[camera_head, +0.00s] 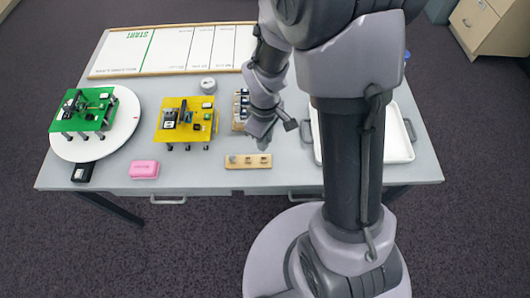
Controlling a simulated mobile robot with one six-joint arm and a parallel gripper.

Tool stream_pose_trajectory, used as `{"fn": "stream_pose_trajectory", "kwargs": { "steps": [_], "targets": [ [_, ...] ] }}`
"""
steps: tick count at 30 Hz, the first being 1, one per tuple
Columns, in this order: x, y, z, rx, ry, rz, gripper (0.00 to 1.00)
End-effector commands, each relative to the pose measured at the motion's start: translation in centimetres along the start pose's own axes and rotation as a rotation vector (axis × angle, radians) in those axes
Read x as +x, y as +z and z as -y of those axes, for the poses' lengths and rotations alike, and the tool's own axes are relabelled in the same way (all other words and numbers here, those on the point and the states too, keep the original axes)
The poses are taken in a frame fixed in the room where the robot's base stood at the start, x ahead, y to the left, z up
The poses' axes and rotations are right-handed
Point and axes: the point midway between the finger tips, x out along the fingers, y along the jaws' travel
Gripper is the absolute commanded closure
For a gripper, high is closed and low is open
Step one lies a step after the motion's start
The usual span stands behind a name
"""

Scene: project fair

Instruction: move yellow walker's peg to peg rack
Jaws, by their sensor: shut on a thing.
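The yellow walker (187,122) stands on the grey table left of centre, with dark parts on its flat yellow top. The peg rack (248,161), a short wooden strip with a row of small spots, lies near the table's front edge. The spots are too small to tell pegs from holes. My gripper (262,140) points down just above and behind the right end of the rack. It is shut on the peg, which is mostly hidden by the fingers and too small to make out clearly.
A green walker (84,112) stands on a white round plate (122,130). A pink block (144,169) and a black box (83,172) lie at the front. A round gauge (208,85) stands behind the yellow walker. A white tray (398,145) is right, partly behind my arm.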

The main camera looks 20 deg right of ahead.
Motion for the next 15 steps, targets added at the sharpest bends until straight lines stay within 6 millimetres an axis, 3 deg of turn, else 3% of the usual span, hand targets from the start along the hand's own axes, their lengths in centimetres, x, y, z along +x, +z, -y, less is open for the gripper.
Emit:
{"fn": "stream_pose_trajectory", "kwargs": {
  "steps": [7, 15],
  "targets": [
    [0.8, -0.1, -0.2, 0.008, 0.0, 0.0, 1.0],
    [3.4, -0.1, -0.2, 0.006, 0.0, 0.0, 1.0]
  ]
}}
